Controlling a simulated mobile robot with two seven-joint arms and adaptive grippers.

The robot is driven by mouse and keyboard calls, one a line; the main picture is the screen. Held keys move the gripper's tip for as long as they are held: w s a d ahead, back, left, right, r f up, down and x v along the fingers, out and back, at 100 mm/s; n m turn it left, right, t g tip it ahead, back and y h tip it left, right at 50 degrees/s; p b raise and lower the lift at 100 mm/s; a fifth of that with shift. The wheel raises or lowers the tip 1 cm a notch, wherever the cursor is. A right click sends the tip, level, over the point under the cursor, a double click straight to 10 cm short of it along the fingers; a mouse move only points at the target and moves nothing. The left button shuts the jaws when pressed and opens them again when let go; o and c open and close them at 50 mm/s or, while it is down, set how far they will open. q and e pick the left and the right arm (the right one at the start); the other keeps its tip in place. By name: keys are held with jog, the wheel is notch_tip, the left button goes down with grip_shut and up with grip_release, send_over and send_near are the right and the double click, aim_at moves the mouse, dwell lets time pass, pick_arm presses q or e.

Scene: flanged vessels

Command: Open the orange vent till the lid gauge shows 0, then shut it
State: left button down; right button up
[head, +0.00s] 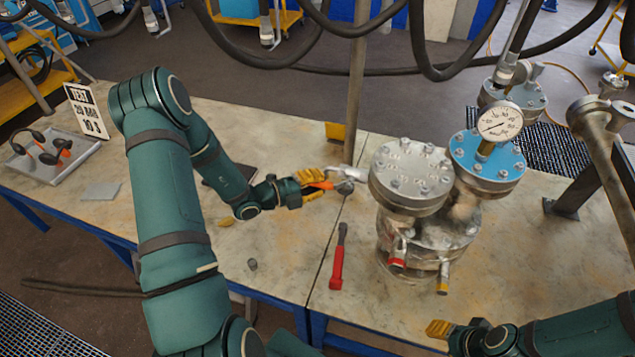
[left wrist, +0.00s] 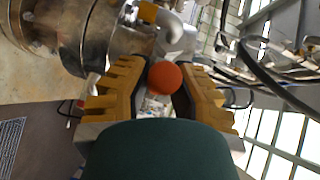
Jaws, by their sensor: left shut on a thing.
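The orange vent handle (head: 320,185) sits on a silver pipe branch to the left of the grey-lidded vessel (head: 410,172). My left gripper (head: 316,184) is shut on it. In the left wrist view its round orange end (left wrist: 165,78) shows between the yellow finger pads (left wrist: 158,92). The white lid gauge (head: 500,122) stands above the blue lid (head: 488,158); its dark needle is too small to read surely. My right gripper (head: 440,329) is low at the right, in front of the vessel and apart from it; whether it is open is unclear.
A red-handled tool (head: 338,262) lies on the table before the vessel. A tray with ear defenders (head: 52,148) and a sign (head: 86,110) are far left. Black hoses hang above.

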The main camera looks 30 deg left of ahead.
pick_arm(q)
jog(key=shift+d+f+n+t+h+b, duration=0.15)
jog(key=shift+f+n+t+h+b, duration=0.5)
jog(key=shift+f, duration=0.25)
jog(key=w+d+f+n+t+y+b, duration=0.1)
jog(key=d+f+n+t+y+b, duration=0.2)
jog(key=n, duration=0.8)
jog(key=w+d+f+n+t+y+b, duration=0.1)
jog(key=d+n+t+y+b, duration=0.3)
jog(key=n, duration=0.7)
jog(key=shift+d+f+t+y+b, duration=0.3)
jog(key=shift+f+t+y+b, duration=0.65)
jog(key=shift+t+y, duration=1.35)
jog(key=shift+r, duration=0.1)
jog(key=c, duration=0.8)
grip_release()
jog(key=shift+d, duration=0.1)
jog(key=v, duration=1.2)
